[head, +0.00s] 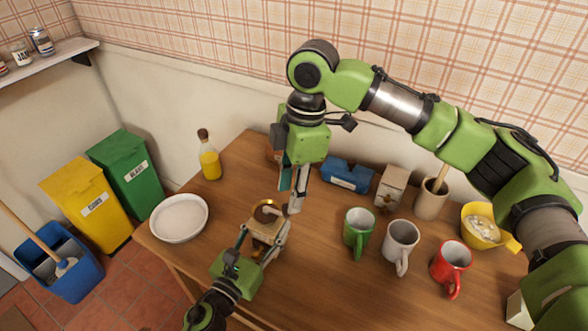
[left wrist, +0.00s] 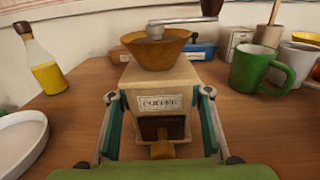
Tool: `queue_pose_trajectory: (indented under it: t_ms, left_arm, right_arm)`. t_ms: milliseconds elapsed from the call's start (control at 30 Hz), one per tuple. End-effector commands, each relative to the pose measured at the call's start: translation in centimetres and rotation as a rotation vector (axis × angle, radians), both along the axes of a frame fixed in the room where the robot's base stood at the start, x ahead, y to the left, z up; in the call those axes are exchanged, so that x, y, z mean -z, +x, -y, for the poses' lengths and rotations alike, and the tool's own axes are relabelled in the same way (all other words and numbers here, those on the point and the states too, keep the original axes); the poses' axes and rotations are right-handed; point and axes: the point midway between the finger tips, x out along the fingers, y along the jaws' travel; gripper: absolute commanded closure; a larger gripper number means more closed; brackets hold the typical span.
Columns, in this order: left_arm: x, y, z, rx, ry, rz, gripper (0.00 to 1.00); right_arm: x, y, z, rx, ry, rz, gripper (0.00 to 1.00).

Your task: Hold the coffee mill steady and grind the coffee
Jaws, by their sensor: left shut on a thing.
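The coffee mill (head: 267,227) stands upright on the wooden table, with a pale wooden body, a brass-coloured bowl on top and a label on its front. In the left wrist view the mill (left wrist: 160,85) sits between my left fingers, its small drawer facing me. My left gripper (head: 262,238) is shut on the mill's body from the front. The crank (left wrist: 180,20) reaches over the bowl to the right, ending in a dark knob (left wrist: 211,7). My right gripper (head: 292,195) points down just right of the bowl, by the crank's end; its fingertip gap is unclear.
A white plate (head: 179,218) lies left of the mill, with an oil bottle (head: 209,160) behind it. Green (head: 358,230), white (head: 401,245) and red (head: 451,266) mugs stand to the right. A blue object (head: 345,175), a small box (head: 391,186) and a yellow bowl (head: 481,225) are farther back.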

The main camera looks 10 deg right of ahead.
Motion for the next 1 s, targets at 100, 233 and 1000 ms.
queue_pose_trajectory:
  t_ms: [100,233,1000]
  left_arm:
    - [0.0,0.0,0.0,-0.001,0.000,0.000,0.89]
    - [0.0,0.0,-0.1,-0.001,0.000,0.000,0.89]
    - [0.0,0.0,-0.1,-0.001,0.001,0.001,0.89]
  right_arm:
    - [1.9,-0.1,-0.2,0.000,0.000,-0.001,0.65]
    - [3.2,-0.1,-0.5,0.000,0.001,0.000,0.65]
    - [3.9,-0.2,-0.7,0.000,0.001,0.001,1.00]
